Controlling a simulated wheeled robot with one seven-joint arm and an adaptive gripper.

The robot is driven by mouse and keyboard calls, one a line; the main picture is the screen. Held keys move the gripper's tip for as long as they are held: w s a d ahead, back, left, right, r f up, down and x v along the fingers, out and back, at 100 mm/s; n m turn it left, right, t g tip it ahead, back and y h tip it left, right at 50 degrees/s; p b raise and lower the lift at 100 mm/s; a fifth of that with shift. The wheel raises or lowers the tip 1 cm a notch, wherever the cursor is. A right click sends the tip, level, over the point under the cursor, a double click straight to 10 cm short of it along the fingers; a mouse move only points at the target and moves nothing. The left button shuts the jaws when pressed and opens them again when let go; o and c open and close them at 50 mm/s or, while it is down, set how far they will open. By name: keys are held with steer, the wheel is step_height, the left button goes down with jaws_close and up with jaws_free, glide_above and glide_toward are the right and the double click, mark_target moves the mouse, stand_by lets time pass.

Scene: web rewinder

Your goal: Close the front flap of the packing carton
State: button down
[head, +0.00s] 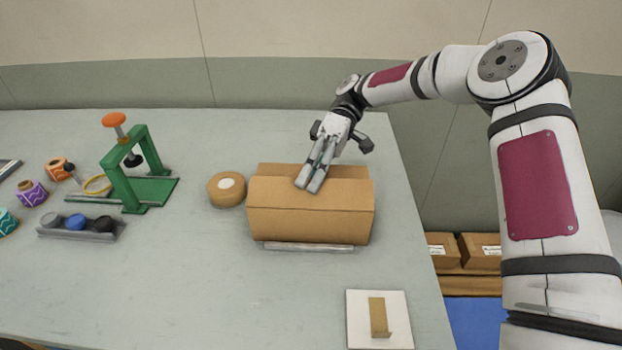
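The brown packing carton (308,228) sits near the right end of the table. Its front flap (280,194) shows as a panel above the front wall, meeting it at a crease; I cannot tell its exact angle. Another brown panel (345,171) shows behind it at the carton's back. My gripper (308,187) reaches down over the carton from behind. Its two fingers lie close side by side and look shut, with nothing seen between them. The fingertips are at the front flap's upper edge; whether they touch it is unclear. The carton's inside is hidden.
A tape roll (227,190) stands just left of the carton. A metal strip (308,247) lies along its front. A white plate (390,330) with a brown piece is at front right. A green press (135,180) and grey tray (80,232) stand left. The front middle is clear.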

steer(key=c, duration=1.8)
jaws_free()
steer(key=shift+c, duration=0.2)
